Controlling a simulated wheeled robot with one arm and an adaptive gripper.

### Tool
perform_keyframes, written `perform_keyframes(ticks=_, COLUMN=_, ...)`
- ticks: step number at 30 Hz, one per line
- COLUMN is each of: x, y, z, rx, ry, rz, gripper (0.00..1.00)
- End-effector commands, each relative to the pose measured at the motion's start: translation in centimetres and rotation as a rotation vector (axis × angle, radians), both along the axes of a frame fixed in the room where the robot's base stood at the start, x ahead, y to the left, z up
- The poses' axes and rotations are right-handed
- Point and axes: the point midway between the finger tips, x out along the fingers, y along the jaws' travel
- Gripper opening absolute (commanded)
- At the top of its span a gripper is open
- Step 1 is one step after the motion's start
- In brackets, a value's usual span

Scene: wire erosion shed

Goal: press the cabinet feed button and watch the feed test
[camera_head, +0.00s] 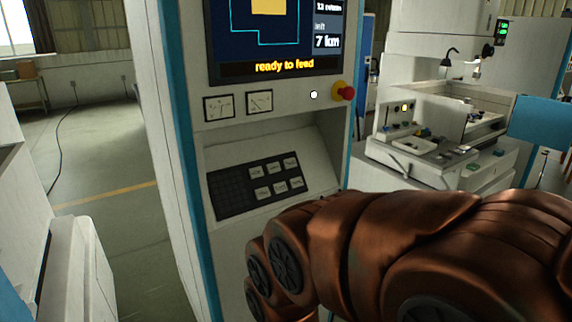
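The cabinet (218,146) stands upright in front of me, pale grey with blue edges. Its screen (272,35) shows yellow text, "ready to feed", and "left 7 km" at the right. A small white round button (313,95) sits below the screen, left of a red knob on a yellow base (343,91). A dark keypad (262,187) with several pale labelled keys lies on the sloped shelf below. The key labels are too small to read, and no button is legibly marked feed. My copper arm crosses the lower right, in front of the cabinet's lower part. My gripper does not show.
Two small dial gauges (238,104) are set left of the white button. A machine with a work tray (415,155) stands at the right, behind my arm. Open floor (112,165) with a yellow line lies to the left. A white housing (80,262) is near at lower left.

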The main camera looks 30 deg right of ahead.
Motion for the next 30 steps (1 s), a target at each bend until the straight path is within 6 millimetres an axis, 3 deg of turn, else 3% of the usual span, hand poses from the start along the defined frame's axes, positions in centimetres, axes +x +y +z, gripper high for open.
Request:
perform_keyframes(ticks=1, x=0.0, y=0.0, z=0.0, rx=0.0, ry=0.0, rz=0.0, gripper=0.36)
perform_keyframes(ticks=12, x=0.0, y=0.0, z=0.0, rx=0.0, ry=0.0, rz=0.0, gripper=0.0)
perform_keyframes(ticks=30, x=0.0, y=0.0, z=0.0, rx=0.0, ry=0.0, rz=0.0, gripper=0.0)
